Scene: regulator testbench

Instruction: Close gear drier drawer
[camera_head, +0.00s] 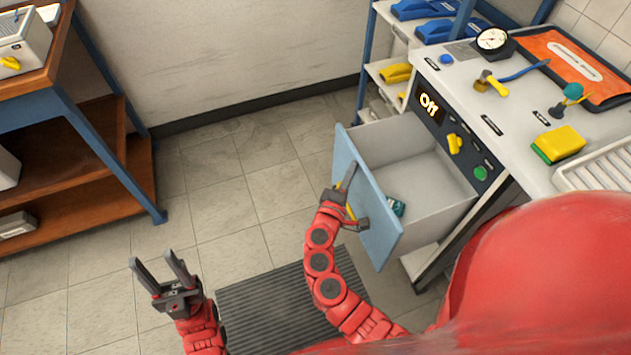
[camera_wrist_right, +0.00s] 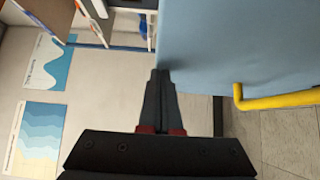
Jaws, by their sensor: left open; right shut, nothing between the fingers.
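The gear drier drawer is pulled out of the testbench, with its light-blue front (camera_head: 372,200) toward me and its pale grey inside (camera_head: 430,185) showing. A small teal item (camera_head: 397,206) lies in it. A yellow handle (camera_wrist_right: 275,99) is on the blue front. My right gripper (camera_head: 348,178) is shut and empty at the outer side of the front, beside the handle. Its fingertips (camera_wrist_right: 160,73) overlap the panel's edge in the wrist view; I cannot tell if they touch. My left gripper (camera_head: 158,268) is open and empty above the floor at lower left.
A yellow-green sponge (camera_head: 559,144) and a gauge (camera_head: 492,39) are on top. Floor left of the drawer is clear.

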